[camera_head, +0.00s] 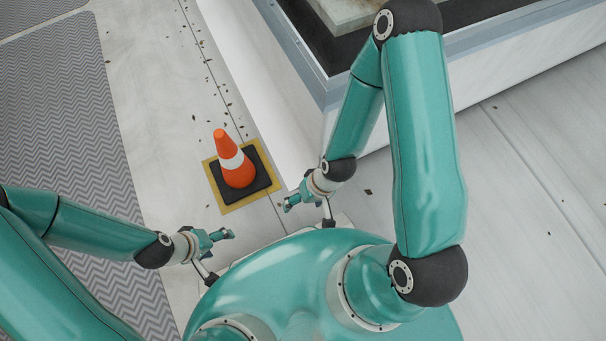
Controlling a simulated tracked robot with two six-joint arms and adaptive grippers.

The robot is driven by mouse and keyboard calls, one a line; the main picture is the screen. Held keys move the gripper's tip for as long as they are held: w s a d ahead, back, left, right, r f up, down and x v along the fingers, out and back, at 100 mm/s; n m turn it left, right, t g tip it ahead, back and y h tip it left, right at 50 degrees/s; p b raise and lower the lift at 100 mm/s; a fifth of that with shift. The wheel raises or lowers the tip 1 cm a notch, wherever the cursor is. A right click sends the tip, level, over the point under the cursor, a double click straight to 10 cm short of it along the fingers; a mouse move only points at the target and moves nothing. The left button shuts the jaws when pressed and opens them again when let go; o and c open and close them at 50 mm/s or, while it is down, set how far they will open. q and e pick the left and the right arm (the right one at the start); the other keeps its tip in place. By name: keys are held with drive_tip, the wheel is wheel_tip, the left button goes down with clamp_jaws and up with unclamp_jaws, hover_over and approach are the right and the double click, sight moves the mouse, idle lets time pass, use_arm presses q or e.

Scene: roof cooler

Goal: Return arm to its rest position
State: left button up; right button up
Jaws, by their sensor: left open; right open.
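My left arm comes in from the lower left, and its teal gripper (224,235) is open and empty beside the front of my body. My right arm is folded, with its elbow high at the top right and its forearm reaching down to the left. My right gripper (289,203) is open and empty above the floor, near the front of my body. Both grippers are small in the view, and their finger details are hard to make out.
An orange and white traffic cone (235,160) stands on a black base over a yellow-edged square (262,152), just beyond my grippers. A large white box-like unit (270,70) stands behind my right arm. A grey patterned mat (65,120) lies at left. Small dark debris is scattered around.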

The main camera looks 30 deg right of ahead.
wheel_tip(320, 180, up, 35)
drive_tip(key=p, duration=3.5)
